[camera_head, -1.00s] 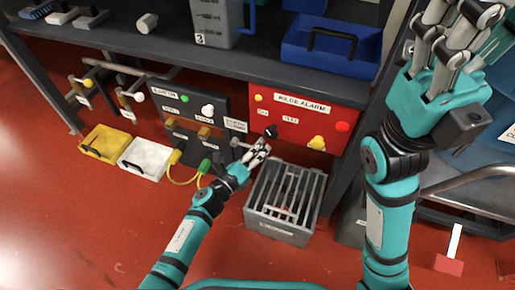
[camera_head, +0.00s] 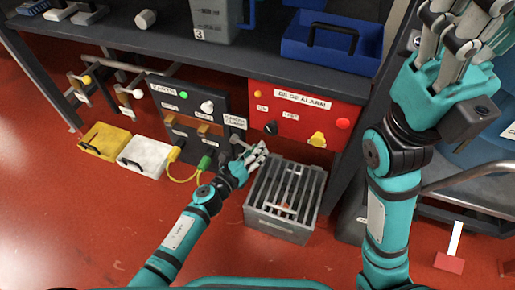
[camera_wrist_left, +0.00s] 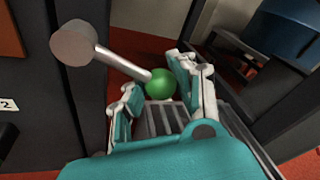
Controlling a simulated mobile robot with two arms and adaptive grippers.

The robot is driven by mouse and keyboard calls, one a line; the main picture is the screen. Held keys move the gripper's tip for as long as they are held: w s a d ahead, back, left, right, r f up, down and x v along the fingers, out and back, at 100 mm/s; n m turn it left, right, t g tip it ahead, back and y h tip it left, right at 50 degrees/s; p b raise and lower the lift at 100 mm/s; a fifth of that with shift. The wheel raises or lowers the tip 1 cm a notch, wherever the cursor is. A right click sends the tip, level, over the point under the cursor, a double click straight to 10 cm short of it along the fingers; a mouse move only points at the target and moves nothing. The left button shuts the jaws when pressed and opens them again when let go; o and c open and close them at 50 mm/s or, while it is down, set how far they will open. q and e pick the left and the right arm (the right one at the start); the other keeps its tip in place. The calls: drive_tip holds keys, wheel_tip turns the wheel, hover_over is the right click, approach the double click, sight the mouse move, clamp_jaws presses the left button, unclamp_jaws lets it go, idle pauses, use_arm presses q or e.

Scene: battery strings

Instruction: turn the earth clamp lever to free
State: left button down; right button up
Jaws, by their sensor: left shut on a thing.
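The earth clamp lever is a grey rod from a round hub (camera_wrist_left: 73,42) to a green ball knob (camera_wrist_left: 160,84) in the left wrist view. The rod slopes down to the right. My left gripper (camera_wrist_left: 160,92) has its fingers on both sides of the knob and is shut on it. In the head view this gripper (camera_head: 254,155) is at the lower right of the dark earth panel (camera_head: 186,110), and its fingers hide the knob. My right gripper (camera_head: 462,28) is raised at the upper right, empty, its fingers apart and partly cut off.
A red bilge alarm panel (camera_head: 296,131) is right of the earth panel. A grey slatted crate (camera_head: 277,226) stands on the floor just below my left gripper. Yellow (camera_head: 103,141) and white (camera_head: 143,158) boxes lie left. Yellow cables (camera_head: 184,180) hang below the earth panel. Front floor is clear.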

use_arm(q)
drive_tip(key=shift+w+a+f+m+y, duration=0.25)
drive_tip(key=shift+a+f+m+y, duration=0.25)
drive_tip(key=shift+a+f+m, duration=0.4)
drive_tip(key=shift+d+r, duration=0.1)
drive_tip(key=c, duration=0.9)
unclamp_jaws()
drive_tip(key=shift+r, duration=0.1)
drive_tip(key=shift+s+d, duration=0.1)
drive_tip(key=shift+d, duration=0.1)
drive_tip(key=shift+d, duration=0.1)
